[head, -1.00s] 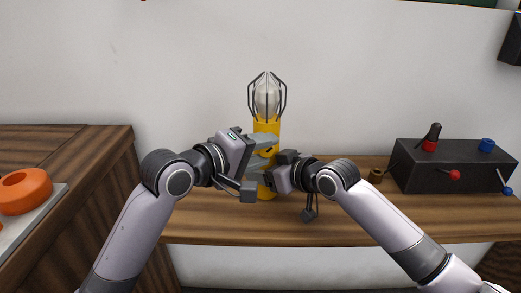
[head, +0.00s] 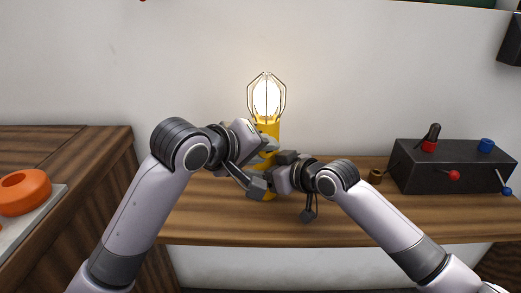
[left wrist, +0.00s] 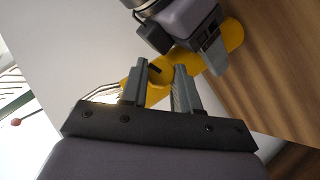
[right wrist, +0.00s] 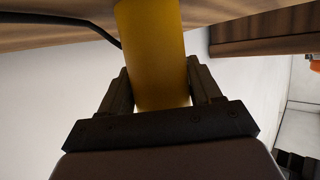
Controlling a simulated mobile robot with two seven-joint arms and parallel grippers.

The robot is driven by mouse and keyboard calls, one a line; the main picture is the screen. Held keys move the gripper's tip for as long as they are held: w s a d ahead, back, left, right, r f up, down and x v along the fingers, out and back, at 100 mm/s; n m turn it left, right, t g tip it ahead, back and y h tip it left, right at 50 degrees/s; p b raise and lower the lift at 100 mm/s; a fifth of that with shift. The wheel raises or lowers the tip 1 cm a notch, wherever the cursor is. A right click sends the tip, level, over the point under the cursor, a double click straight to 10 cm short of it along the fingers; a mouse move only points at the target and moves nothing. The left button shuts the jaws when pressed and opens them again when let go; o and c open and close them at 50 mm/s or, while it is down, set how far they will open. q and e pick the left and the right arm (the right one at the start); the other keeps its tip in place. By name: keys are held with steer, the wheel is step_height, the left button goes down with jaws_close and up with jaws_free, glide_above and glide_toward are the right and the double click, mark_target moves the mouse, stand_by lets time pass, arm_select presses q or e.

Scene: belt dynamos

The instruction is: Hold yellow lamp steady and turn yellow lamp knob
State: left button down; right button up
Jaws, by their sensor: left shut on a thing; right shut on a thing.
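The yellow lamp (head: 268,129) stands upright on the wooden table, its caged bulb (head: 266,97) glowing. My left gripper (head: 267,146) is at the upper part of the lamp, shut on the yellow lamp knob; the knob (left wrist: 158,73) shows between its fingers in the left wrist view, with a dark mark on it. My right gripper (right wrist: 157,75) is shut around the lower yellow body of the lamp (right wrist: 150,40), below the left gripper. In the head view the grippers hide the knob and much of the body.
On the table (head: 210,215) to the right is a dark box (head: 445,181) with red and blue knobs and levers. A small brown cylinder (head: 376,176) stands beside it. At the left is a wooden cabinet (head: 85,150) with an orange ring-shaped thing (head: 25,191) on a grey plate.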

arm_select(q)
steer(key=shift+d+r+m+g+y, duration=0.15)
steer(key=shift+m+y, duration=0.35)
steer(key=shift+y, duration=0.3)
steer(key=shift+d+r+m+g+y, duration=0.15)
steer(key=shift+m+y, duration=0.35)
steer(key=shift+y, duration=0.3)
arm_select(e)
steer(key=shift+f, duration=0.15)
arm_select(q)
steer(key=shift+f, duration=0.1)
steer(key=c, duration=1.1)
jaws_free()
steer(key=shift+a, duration=0.1)
steer(key=v, duration=1.2)
